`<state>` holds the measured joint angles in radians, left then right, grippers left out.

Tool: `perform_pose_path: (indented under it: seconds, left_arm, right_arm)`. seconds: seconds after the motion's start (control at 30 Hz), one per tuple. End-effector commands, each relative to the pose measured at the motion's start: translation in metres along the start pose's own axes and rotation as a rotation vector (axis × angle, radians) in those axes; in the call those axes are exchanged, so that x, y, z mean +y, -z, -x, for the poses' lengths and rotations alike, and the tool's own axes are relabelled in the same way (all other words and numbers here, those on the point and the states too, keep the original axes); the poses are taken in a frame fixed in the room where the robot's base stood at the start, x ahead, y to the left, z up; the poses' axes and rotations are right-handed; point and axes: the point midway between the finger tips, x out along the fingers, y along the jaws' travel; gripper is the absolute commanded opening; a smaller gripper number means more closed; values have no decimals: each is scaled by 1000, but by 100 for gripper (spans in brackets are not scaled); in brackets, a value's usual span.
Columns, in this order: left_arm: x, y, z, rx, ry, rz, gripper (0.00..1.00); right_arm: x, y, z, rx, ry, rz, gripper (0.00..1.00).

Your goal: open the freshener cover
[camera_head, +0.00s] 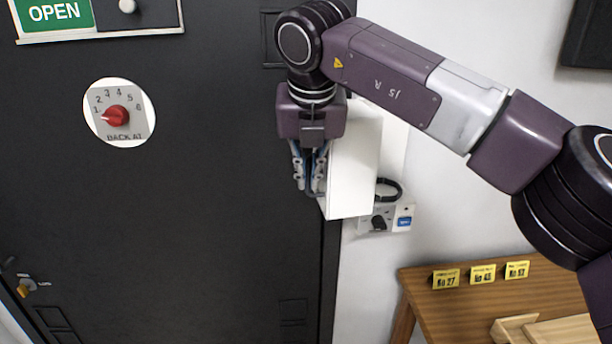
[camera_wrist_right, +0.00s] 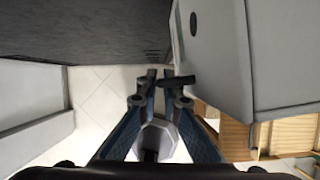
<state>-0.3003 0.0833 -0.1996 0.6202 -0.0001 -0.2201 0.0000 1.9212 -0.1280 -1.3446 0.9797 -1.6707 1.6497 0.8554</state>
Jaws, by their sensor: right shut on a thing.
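The freshener (camera_head: 355,170) is a white box on the pale wall, just right of the dark door. It also shows in the wrist view as a pale grey body (camera_wrist_right: 215,45) at upper right, with a dark oval on it. My right gripper (camera_head: 309,188) points down at the left side of the white box. Its fingers are shut on a small dark bar, seemingly the cover's handle (camera_wrist_right: 180,82), between the fingertips. The arm and gripper hide part of the box's upper left. I cannot tell how far the cover stands open. My left gripper is not in view.
A dark door (camera_head: 200,220) with a round window showing a red dial (camera_head: 117,117) fills the left. A switch plate (camera_head: 392,219) and a black ring (camera_head: 388,190) are below the box. A wooden table (camera_head: 470,300) with yellow number tags (camera_head: 483,274) stands lower right.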

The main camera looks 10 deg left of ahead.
Motion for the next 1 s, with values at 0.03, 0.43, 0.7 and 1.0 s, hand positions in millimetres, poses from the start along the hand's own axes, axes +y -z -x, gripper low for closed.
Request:
perform_pose_path:
  seconds: [0.03,0.43,0.7,1.0]
  left_arm:
    - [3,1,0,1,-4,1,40]
    - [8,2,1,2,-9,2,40]
    - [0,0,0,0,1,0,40]
    - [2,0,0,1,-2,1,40]
  right_arm:
    - [-4,-4,4,-10,2,-6,0]
    - [-4,-5,3,-11,3,-7,14]
    - [-3,-3,4,-8,3,-5,14]
    - [-2,-4,52,-14,2,-5,14]
